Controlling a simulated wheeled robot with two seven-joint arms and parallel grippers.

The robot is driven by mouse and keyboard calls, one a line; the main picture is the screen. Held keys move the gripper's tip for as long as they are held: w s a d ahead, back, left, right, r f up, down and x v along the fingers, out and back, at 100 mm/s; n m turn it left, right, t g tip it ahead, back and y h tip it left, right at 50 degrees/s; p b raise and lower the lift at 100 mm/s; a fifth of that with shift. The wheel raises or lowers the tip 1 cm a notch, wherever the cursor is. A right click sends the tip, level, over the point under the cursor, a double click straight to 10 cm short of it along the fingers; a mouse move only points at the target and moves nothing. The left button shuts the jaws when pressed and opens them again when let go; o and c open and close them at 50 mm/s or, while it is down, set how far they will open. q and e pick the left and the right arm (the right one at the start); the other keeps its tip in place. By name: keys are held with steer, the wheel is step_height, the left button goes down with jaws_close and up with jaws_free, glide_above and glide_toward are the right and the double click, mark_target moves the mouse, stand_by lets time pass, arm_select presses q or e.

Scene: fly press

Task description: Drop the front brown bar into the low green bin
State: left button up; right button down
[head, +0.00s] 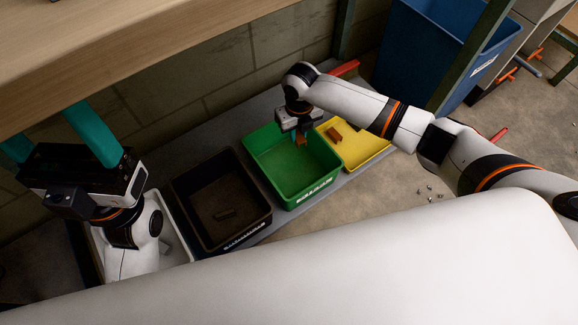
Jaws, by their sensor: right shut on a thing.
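My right gripper (299,138) is shut on a small brown bar (300,143) and points down over the green bin (264,161). The bar is inside the bin's outline in the head view; its height above the floor of the bin is hard to tell. Another brown bar (334,134) lies in the yellow tray (362,149) just right of the green bin. My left gripper (57,140) is at the far left, its teal fingers wide apart with nothing seen between them.
A white bin (178,246) is partly hidden by my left arm. A wooden shelf (150,35) overhangs the upper left. A tall blue bin (420,55) stands behind right.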

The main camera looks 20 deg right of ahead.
steer(key=c, duration=1.1)
jaws_free()
steer(key=shift+c, duration=0.2)
steer(key=shift+r, duration=0.1)
